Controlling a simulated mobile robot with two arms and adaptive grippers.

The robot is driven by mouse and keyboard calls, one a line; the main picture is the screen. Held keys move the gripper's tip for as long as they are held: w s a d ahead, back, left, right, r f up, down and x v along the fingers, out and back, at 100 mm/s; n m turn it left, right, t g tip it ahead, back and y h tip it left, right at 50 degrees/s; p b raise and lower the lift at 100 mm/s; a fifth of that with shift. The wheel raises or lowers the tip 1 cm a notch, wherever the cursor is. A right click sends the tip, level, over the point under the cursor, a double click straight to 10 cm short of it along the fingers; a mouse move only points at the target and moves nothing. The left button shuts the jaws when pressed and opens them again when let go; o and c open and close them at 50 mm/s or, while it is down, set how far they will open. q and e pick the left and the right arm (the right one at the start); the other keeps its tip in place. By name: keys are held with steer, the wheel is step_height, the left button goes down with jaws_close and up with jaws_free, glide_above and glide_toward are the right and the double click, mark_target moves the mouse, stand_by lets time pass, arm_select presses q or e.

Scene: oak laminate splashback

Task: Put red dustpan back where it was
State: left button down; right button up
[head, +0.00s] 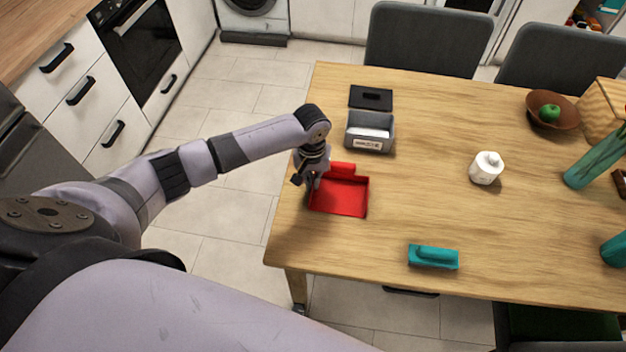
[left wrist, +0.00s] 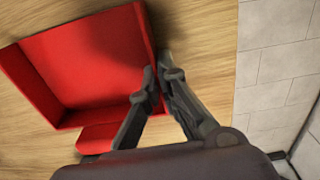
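The red dustpan (head: 345,198) is at the left side of the wooden table, open side up, with its short handle part toward the back. I cannot tell whether it rests on the tabletop or is just above it. My left gripper (head: 311,183) is at the dustpan's left edge. In the left wrist view the fingers of my left gripper (left wrist: 157,72) close together on the side wall of the dustpan (left wrist: 90,62). The inside of the dustpan is empty. My right gripper is out of view.
On the wooden table (head: 400,205), a grey labelled box (head: 382,145) and a black flat piece (head: 371,97) lie behind the dustpan. A teal brush (head: 433,258) lies near the front edge. A white jar (head: 486,168) stands right of centre. The table between them is clear.

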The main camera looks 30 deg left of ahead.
arm_select(q)
steer(key=shift+f, duration=0.1)
steer(key=c, duration=1.8)
jaws_free()
step_height(320, 180, up, 12)
steer(key=shift+s+a, duration=0.1)
